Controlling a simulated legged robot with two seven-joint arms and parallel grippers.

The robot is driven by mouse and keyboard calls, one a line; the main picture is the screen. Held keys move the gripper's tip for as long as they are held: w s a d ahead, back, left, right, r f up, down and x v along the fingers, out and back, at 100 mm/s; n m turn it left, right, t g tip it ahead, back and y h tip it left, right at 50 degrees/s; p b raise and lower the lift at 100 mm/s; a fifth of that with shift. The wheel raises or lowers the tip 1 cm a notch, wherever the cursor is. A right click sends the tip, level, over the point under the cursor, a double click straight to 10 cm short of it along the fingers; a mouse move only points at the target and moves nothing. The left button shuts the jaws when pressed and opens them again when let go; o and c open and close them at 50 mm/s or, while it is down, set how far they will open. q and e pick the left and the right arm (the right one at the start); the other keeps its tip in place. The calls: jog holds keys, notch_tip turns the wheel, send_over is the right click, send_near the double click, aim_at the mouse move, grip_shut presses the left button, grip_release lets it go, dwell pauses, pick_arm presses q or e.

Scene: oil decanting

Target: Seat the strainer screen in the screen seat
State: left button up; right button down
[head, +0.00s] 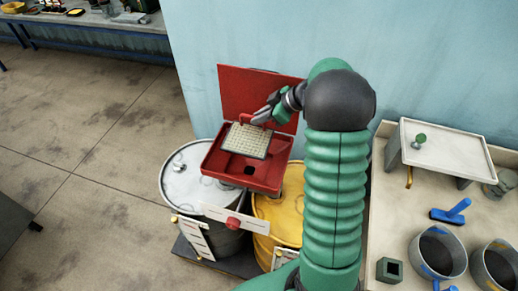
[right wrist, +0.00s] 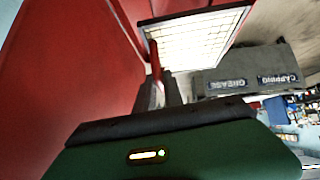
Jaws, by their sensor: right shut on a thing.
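The strainer screen (head: 246,140) is a pale mesh panel with a dark edge and a red handle, tilted over the open red box (head: 214,160). My right gripper (head: 268,113) is shut on the screen's red handle at its upper edge. The right wrist view shows the screen (right wrist: 200,32) bright beyond the fingers, with the red handle (right wrist: 156,62) at them. The screen seems to be over the box's interior; whether it touches the seat I cannot tell. A dark square opening (head: 249,170) shows in the box floor. My left gripper is not in view.
The box's red lid (head: 240,88) stands open behind. A grey drum (head: 185,170) and a yellow drum (head: 278,222) stand below. Open floor lies left.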

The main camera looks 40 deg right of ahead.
aim_at(260, 138)
notch_tip(260, 138, down, 10)
jog(key=shift+r+b, duration=0.1)
jog(key=shift+b, duration=0.6)
notch_tip(260, 138, down, 4)
jog(key=shift+f+b, duration=0.25)
jog(key=shift+b, duration=0.2)
jog(key=shift+d+f, duration=0.1)
jog(key=c, duration=1.8)
grip_release()
jog(key=shift+o, duration=0.3)
